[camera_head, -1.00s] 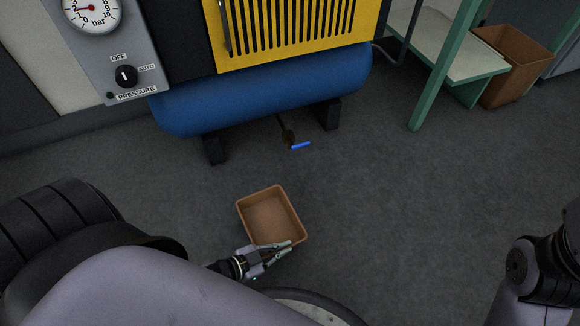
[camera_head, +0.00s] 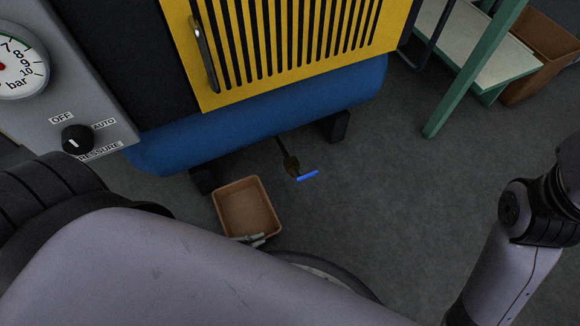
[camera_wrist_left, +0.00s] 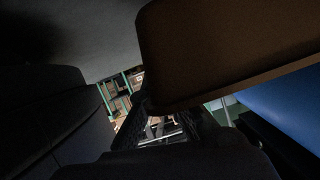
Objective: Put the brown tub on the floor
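The brown tub (camera_head: 232,196) is a small open, empty-looking box in the lower middle of the head view, in front of the blue tank. My left gripper (camera_head: 254,240) is at the tub's near rim, with its pale fingers seeming closed on that rim. My own arm hides most of the gripper. In the left wrist view the tub (camera_wrist_left: 225,45) fills the upper right, dark, with its edge reaching down to the dark fingers. I cannot tell how high the tub is above the floor. My right arm shows at the right, its gripper out of view.
A compressor with a blue tank (camera_head: 255,115) and yellow grille (camera_head: 285,45) stands ahead. A blue-handled valve (camera_head: 307,176) sticks out below the tank. A green-legged shelf (camera_head: 475,65) and another brown tub (camera_head: 535,65) stand at upper right. Grey floor (camera_head: 400,200) is clear at right.

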